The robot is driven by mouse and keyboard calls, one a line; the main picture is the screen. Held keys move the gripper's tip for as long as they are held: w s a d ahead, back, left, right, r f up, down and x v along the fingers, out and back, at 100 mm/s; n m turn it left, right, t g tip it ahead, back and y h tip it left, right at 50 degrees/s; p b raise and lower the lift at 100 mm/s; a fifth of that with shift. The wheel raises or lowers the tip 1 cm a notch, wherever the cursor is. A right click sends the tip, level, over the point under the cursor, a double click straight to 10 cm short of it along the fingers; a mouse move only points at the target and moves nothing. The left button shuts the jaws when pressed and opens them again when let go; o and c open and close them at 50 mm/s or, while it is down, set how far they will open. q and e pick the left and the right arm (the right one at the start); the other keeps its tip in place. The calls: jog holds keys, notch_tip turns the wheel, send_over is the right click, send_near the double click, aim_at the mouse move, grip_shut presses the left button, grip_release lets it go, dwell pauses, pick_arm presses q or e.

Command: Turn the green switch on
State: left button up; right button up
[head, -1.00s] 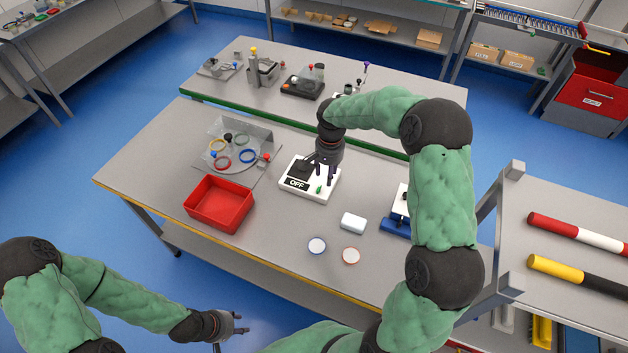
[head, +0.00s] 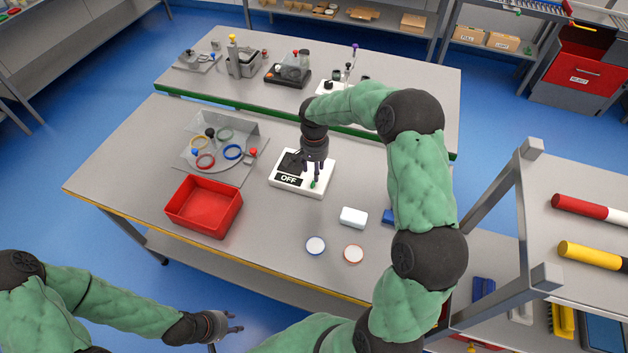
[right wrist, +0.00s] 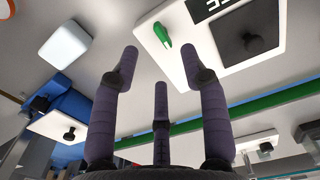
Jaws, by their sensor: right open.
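The green switch (head: 313,184) is a small green lever on a white switch box (head: 327,190) on the near table. A black label on the box reads OFF (head: 288,179). My right gripper (head: 317,176) is above the box, its fingers pointing down close to the switch. In the right wrist view the green switch (right wrist: 162,34) lies beyond the open, empty fingers of the gripper (right wrist: 160,72), apart from them. Whether a fingertip touches it cannot be told from the head view. My left gripper (head: 236,322) hangs low in front of the table, its fingers apart and empty.
A red bin (head: 203,206) and a grey tray with coloured rings (head: 233,152) are left of the box. A white block (head: 354,217) and two round discs (head: 316,245) lie nearer. A rack with coloured bars (head: 590,255) stands at right.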

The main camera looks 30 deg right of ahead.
aim_at(313, 184)
notch_tip(313, 184, down, 6)
jog(key=shift+f, duration=0.2)
grip_shut()
